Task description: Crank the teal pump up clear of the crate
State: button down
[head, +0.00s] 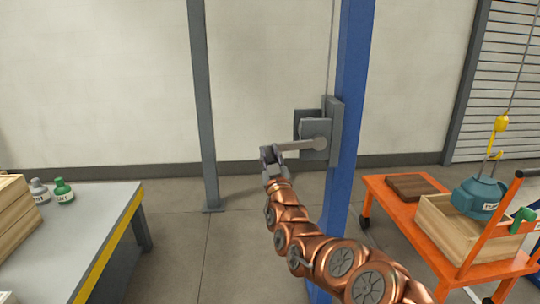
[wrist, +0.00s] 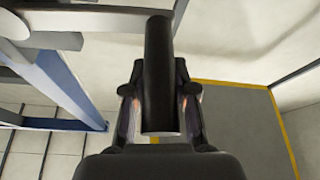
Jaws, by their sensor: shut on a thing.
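The teal pump (head: 478,197) hangs under a yellow hook (head: 495,154) on a cable, at the right of the head view. A grey winch (head: 317,130) is fixed to the blue post (head: 352,100). Its crank arm (head: 300,145) points left. My gripper (head: 270,157) is at the left end of the crank. In the wrist view my gripper (wrist: 160,112) is shut on the dark crank handle (wrist: 159,75), which lies between the two fingers.
The crate stands on an orange cart (head: 398,208) with a brown board (head: 411,186) and a green object (head: 523,218). A grey table (head: 90,225) with bottles (head: 62,190) is at left.

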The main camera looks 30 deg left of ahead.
jog(key=shift+w+d+r+m, duration=0.2)
jog(key=shift+d+r+m, duration=0.1)
jog(key=shift+r, duration=0.1)
dwell(0.3)
jog(key=c, duration=1.1)
grip_release()
jog(key=shift+h, duration=0.3)
jog(key=shift+o, duration=1.1)
jog(key=shift+s+a+f, duration=0.1)
jog(key=shift+a, duration=0.05)
jog(key=shift+s+d+f, duration=0.35)
jog(key=shift+s+d, duration=0.05)
jog(key=shift+d, duration=0.1)
jog(key=v, duration=1)
jog(key=shift+s+f, duration=0.15)
jog(key=shift+s, duration=0.15)
jog(key=shift+c, duration=0.2)
